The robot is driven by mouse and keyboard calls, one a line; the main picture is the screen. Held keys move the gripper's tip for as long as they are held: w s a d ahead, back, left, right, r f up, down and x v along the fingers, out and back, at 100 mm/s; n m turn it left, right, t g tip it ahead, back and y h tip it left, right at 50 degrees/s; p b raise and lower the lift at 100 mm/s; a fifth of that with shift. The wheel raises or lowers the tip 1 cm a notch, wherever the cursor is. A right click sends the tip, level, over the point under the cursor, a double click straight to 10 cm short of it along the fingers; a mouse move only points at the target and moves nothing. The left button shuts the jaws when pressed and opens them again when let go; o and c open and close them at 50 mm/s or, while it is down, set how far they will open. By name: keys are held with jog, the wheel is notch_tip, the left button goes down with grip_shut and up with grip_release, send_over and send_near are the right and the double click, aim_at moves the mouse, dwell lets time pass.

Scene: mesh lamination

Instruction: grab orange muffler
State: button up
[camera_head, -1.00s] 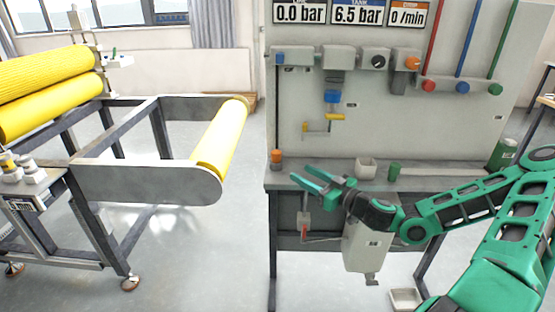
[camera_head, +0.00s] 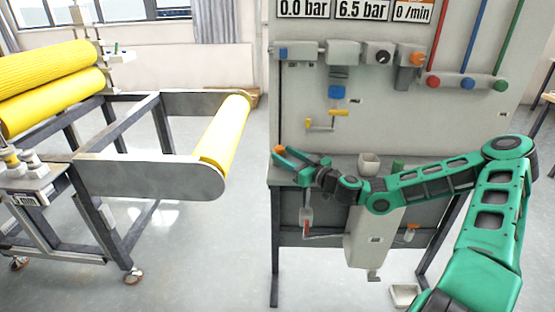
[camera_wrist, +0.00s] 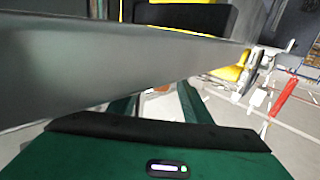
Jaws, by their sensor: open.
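The orange muffler (camera_head: 280,149) shows as a small orange cap at the left front corner of the workbench in the head view. Its lower part is hidden behind my gripper. My gripper (camera_head: 283,158) is open, with its green fingers pointing left at the muffler. The fingertips overlap it in the picture; I cannot tell whether they touch it or stand around it. In the wrist view the green fingers show low in the middle, partly hidden by a large grey slab. The muffler cannot be made out clearly there.
The workbench has a tall panel (camera_head: 400,110) with valves behind my gripper. A white cup (camera_head: 369,163) and a green cylinder (camera_head: 398,166) stand right of it. A red-handled lever (camera_head: 307,222) hangs below. The yellow roller machine (camera_head: 150,178) stands left, across a floor gap.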

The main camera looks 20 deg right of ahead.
jog(key=shift+w+a, duration=0.15)
jog(key=shift+w, duration=0.2)
jog(key=shift+c, duration=0.4)
grip_shut()
jog(key=shift+r, duration=0.15)
